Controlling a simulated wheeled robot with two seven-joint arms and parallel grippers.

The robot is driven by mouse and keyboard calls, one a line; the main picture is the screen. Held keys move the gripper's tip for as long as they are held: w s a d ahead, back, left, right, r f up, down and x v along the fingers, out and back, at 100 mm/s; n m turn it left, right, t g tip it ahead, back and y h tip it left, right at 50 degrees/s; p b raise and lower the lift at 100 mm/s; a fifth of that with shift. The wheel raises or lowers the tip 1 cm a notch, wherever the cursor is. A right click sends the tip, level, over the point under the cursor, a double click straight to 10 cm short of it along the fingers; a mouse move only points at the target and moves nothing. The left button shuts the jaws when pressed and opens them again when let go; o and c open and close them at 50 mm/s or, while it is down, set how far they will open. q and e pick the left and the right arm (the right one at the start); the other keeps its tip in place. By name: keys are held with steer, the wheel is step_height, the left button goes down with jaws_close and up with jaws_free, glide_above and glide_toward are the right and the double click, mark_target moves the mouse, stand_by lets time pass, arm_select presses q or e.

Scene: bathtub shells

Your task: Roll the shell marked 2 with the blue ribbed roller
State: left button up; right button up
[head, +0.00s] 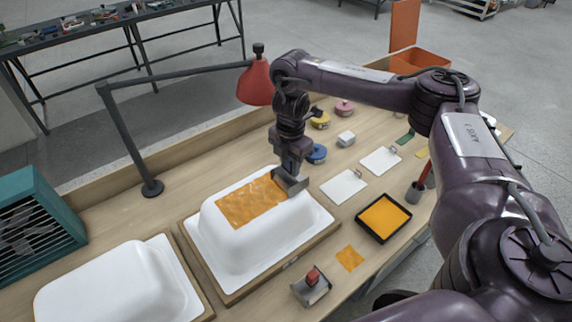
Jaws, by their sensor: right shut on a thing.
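Two white bathtub shells lie bottom-up on a wooden bench. The middle shell (262,244) sits on a wooden board and carries an orange textured sheet (250,203) on its top. The other shell (118,290) is at the lower left, bare and partly cut off. I cannot read a number on either. My right gripper (290,176) points down at the right end of the orange sheet, shut on a grey tool (291,184) at the shell's top. Whether this tool is the blue ribbed roller, or presses on the sheet, I cannot tell. My left gripper is out of view.
A red lamp (257,82) overhangs the bench behind the shell. A black tray with orange content (358,220), white cards (343,186), an orange patch (350,258) and a red-handled tool (312,287) lie right. Small round blue (317,154), yellow and pink items stand behind.

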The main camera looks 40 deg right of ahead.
steer(key=shift+a+p, duration=0.1)
steer(key=shift+p, duration=0.2)
steer(key=shift+a+r+p, duration=0.1)
steer(key=shift+a+p, duration=0.35)
steer(key=shift+a, duration=0.25)
steer(key=shift+a+p, duration=0.4)
steer(key=shift+a, duration=0.65)
steer(key=shift+s+a+p, duration=0.15)
steer(key=shift+a+p, duration=0.25)
steer(key=shift+a, duration=0.4)
steer(key=shift+a+f, duration=0.25)
steer(key=shift+a, duration=0.75)
steer(key=shift+s+a+p, duration=0.2)
steer(key=shift+a+p, duration=0.5)
steer(key=shift+a, duration=1.05)
steer(key=shift+a+p, duration=0.6)
steer(key=shift+a, duration=1.15)
steer(key=shift+s+a+p, duration=0.1)
steer(key=shift+a+p, duration=0.45)
steer(key=shift+a, duration=0.3)
steer(key=shift+a+p, duration=0.45)
steer(key=shift+a, duration=2)
steer(key=shift+w+b, duration=0.4)
steer(key=shift+w, duration=0.35)
steer(key=shift+w+r+b, duration=0.1)
steer(key=shift+w+b, duration=0.2)
steer(key=shift+w, duration=0.85)
